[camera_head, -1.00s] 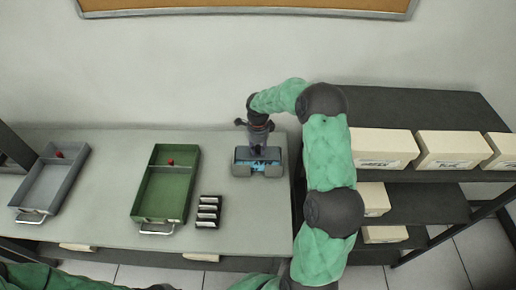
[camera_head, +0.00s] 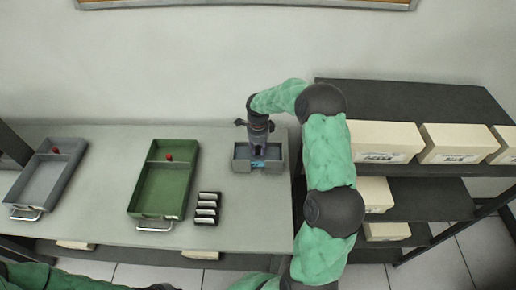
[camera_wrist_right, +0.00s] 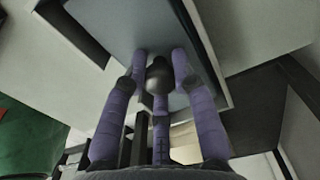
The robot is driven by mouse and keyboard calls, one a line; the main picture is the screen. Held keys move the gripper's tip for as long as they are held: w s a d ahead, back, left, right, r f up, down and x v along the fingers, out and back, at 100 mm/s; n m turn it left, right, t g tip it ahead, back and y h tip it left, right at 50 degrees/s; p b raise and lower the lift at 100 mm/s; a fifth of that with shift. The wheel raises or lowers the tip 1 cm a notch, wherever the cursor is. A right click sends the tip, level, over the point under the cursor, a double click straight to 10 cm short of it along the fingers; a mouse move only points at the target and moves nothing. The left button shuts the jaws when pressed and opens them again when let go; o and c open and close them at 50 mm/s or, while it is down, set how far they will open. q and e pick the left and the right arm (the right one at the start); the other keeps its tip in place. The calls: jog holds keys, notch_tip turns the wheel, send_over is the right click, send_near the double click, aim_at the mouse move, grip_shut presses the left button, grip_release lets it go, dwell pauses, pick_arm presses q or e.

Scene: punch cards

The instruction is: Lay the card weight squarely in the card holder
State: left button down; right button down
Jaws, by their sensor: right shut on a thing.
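The card holder (camera_head: 236,165) is a grey open box near the right end of the table in the head view. My right gripper (camera_head: 258,152) points down over its middle. In the right wrist view its purple-grey fingers (camera_wrist_right: 160,72) are closed around the dark round knob (camera_wrist_right: 159,80) of the card weight. The weight's flat blue-grey plate (camera_wrist_right: 125,28) shows beyond the knob. In the head view only a blue patch shows inside the holder, below the gripper. I cannot tell whether the plate rests flat.
A green tray (camera_head: 160,210) and a grey tray (camera_head: 22,200), each with a red item, stand to the left. Several black-and-white blocks (camera_head: 207,208) lie beside the green tray. A dark shelf with cream boxes (camera_head: 385,140) stands right of the table.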

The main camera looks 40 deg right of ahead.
aim_at(258, 147)
jog(key=c, duration=0.9)
grip_release()
notch_tip(258, 147, up, 12)
jog(key=shift+r, duration=0.1)
dwell(0.3)
